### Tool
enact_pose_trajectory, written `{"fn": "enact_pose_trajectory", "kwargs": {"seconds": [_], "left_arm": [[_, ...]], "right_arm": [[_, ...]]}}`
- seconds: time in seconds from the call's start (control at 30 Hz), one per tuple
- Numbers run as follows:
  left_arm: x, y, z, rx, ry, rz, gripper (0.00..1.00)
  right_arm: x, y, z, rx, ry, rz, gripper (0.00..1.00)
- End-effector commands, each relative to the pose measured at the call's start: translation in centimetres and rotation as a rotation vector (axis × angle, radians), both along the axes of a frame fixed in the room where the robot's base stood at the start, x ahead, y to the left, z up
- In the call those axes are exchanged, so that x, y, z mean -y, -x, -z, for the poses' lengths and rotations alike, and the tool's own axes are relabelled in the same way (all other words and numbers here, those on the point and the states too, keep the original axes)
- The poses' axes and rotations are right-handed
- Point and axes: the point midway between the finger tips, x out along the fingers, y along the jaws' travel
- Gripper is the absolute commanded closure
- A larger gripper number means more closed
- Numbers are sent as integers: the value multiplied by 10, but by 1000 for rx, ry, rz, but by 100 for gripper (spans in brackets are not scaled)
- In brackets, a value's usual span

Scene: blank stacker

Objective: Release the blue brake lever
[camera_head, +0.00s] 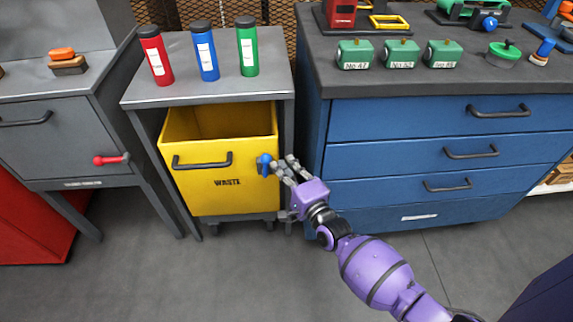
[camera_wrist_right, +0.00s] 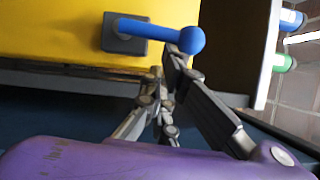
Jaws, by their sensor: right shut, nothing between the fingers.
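The blue brake lever (camera_head: 264,164) is on the front of the yellow waste bin (camera_head: 200,198), near its right edge. In the right wrist view the lever (camera_wrist_right: 160,33) is a blue rod with a ball end, on a dark square mount on the yellow panel. My right gripper (camera_head: 278,166) is at the lever's right side, with its fingers shut and empty. In the wrist view its fingertips (camera_wrist_right: 166,70) are close by the ball end; I cannot tell whether they touch it. My left gripper is not in view.
The bin stands under a grey table (camera_head: 215,85) holding red, blue and green bottles. A table leg (camera_head: 287,140) is close to my gripper. A blue drawer cabinet (camera_head: 430,140) stands to the right, a grey cabinet (camera_head: 70,140) with a red handle to the left.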

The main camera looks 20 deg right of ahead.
Motion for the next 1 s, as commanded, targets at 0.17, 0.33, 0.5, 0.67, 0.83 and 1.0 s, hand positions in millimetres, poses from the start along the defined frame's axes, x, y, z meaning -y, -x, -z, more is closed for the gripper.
{"fn": "enact_pose_trajectory", "kwargs": {"seconds": [0.17,0.33,0.5,0.67,0.83,1.0], "left_arm": [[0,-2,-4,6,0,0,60],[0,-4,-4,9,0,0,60],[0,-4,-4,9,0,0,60],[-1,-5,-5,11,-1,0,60],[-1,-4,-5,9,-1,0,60],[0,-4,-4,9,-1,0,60]], "right_arm": [[-2,0,-2,2,-1,-1,100],[-2,0,-1,2,-1,-1,100],[-2,0,-2,2,-2,-1,100],[-1,5,-1,2,-2,-1,100],[4,32,1,-1,-1,0,100],[10,69,2,-1,-1,0,100]]}}
